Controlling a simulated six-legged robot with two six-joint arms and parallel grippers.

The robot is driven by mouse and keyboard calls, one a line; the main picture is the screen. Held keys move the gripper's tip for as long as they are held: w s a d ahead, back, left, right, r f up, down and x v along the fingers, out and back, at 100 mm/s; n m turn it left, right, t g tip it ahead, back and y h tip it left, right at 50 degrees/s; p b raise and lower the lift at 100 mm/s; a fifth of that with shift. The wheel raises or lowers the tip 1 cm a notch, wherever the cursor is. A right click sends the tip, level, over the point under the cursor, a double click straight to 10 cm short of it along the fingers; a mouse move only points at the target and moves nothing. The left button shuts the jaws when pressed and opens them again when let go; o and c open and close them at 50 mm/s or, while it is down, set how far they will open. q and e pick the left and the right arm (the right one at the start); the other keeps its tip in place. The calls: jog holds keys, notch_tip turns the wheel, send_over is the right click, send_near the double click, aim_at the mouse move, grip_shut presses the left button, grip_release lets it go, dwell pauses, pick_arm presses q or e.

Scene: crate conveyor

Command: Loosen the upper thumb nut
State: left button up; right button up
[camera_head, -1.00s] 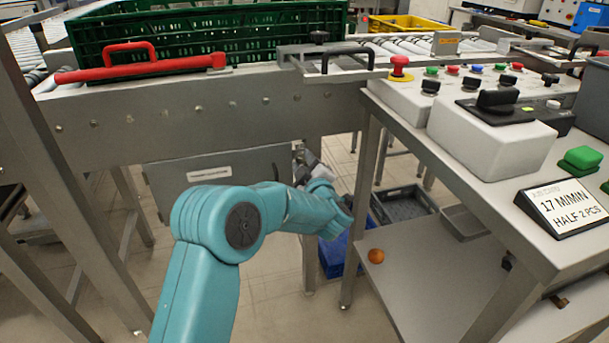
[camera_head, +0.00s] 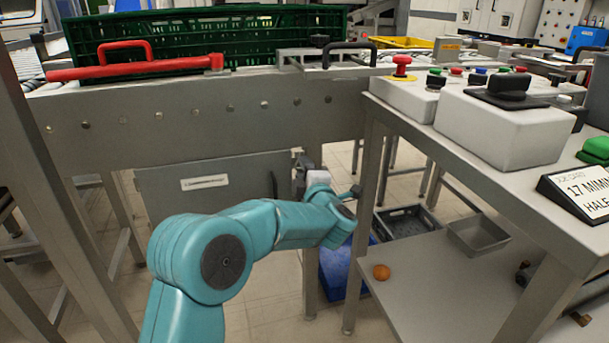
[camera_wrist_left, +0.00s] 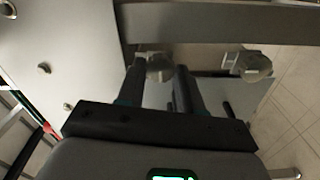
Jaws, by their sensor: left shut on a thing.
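My left gripper (camera_wrist_left: 160,72) has one dark finger on each side of the upper thumb nut (camera_wrist_left: 159,64) and is shut on it. This nut is a grey, lobed knob. A second, similar thumb nut (camera_wrist_left: 254,65) stands to the right in the wrist view, apart from the fingers. In the head view my teal left arm reaches under the conveyor, beside a grey box (camera_head: 215,187) with a white label. The nuts cannot be made out there, and the wrist hides most of the gripper. My right gripper is not in view.
The conveyor's steel side beam (camera_head: 200,118) runs above my arm, with a green crate (camera_head: 200,38) on top. The control table's leg (camera_head: 366,200) stands close right of my wrist. A blue bin (camera_head: 342,268) is below. A lower shelf (camera_head: 430,295) holds an orange ball (camera_head: 381,272).

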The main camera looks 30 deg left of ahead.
pick_arm(q)
jog(key=shift+f, duration=0.1)
jog(key=o, duration=1)
jog(key=shift+o, duration=0.2)
jog(key=p+v, duration=0.3)
jog(key=v, duration=1.3)
jog(key=shift+s, duration=0.2)
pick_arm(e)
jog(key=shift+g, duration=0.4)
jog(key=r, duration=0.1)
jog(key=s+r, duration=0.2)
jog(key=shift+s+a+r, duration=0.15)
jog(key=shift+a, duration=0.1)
pick_arm(q)
jog(key=shift+d, duration=0.1)
